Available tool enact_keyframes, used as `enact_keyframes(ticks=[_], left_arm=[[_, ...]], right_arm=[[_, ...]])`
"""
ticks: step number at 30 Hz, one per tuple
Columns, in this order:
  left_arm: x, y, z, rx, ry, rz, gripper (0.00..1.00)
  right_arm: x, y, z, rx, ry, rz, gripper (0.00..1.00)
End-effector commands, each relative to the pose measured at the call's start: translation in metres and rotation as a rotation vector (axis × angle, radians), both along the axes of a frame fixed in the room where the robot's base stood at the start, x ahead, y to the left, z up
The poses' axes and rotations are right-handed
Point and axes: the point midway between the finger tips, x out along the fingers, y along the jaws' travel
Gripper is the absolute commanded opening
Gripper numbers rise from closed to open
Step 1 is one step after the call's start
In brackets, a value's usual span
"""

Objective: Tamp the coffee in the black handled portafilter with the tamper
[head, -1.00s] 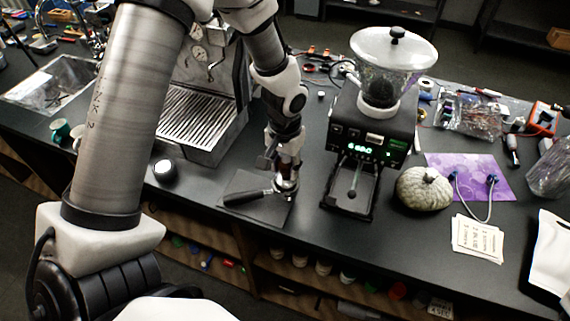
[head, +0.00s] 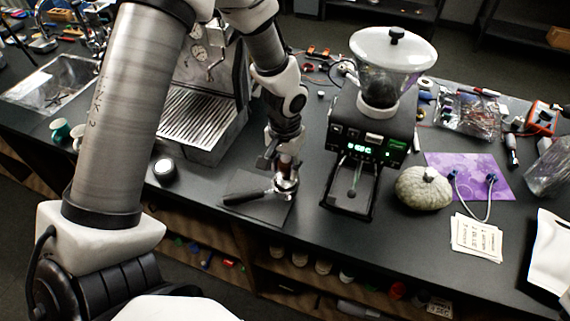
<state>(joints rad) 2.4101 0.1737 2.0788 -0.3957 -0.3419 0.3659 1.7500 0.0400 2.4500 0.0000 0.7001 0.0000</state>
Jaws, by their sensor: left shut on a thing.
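The black handled portafilter (head: 247,196) lies on a dark mat (head: 268,213) near the counter's front edge, its handle pointing left and its metal basket at the right. My left gripper (head: 287,170) points down right over the basket and is shut on the tamper (head: 288,182). Only a reddish-brown part and a bit of metal of the tamper show between the fingers and the basket. The tamper's base is at the basket's top; I cannot tell how deep it sits. The coffee is hidden. My right gripper is not in view.
The espresso machine (head: 205,110) stands behind left of the mat. The grinder (head: 371,130) stands close at its right. A small dark jar (head: 164,170) is at the left, and a grey-green pumpkin (head: 423,188) and cards (head: 476,238) are at the right.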

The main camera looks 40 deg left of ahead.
Motion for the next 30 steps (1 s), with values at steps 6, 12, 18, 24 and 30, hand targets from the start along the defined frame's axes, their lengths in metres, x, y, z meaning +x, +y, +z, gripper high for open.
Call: enact_keyframes(ticks=[6,12,18,24,30], left_arm=[[0.0,0.0,-0.001,0.0,-0.001,0.0,0.0],[0.0,0.0,-0.004,0.0,-0.001,0.0,0.0],[0.0,0.0,-0.006,0.0,-0.001,0.0,0.0],[0.0,0.0,-0.009,0.0,-0.001,0.0,0.0],[0.0,0.0,-0.011,0.0,-0.001,0.0,0.0]], right_arm=[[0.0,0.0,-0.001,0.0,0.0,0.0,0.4],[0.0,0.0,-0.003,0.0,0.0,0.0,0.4],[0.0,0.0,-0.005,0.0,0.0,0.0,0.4],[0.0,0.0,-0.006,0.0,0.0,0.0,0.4],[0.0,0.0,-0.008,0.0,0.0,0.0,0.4]])
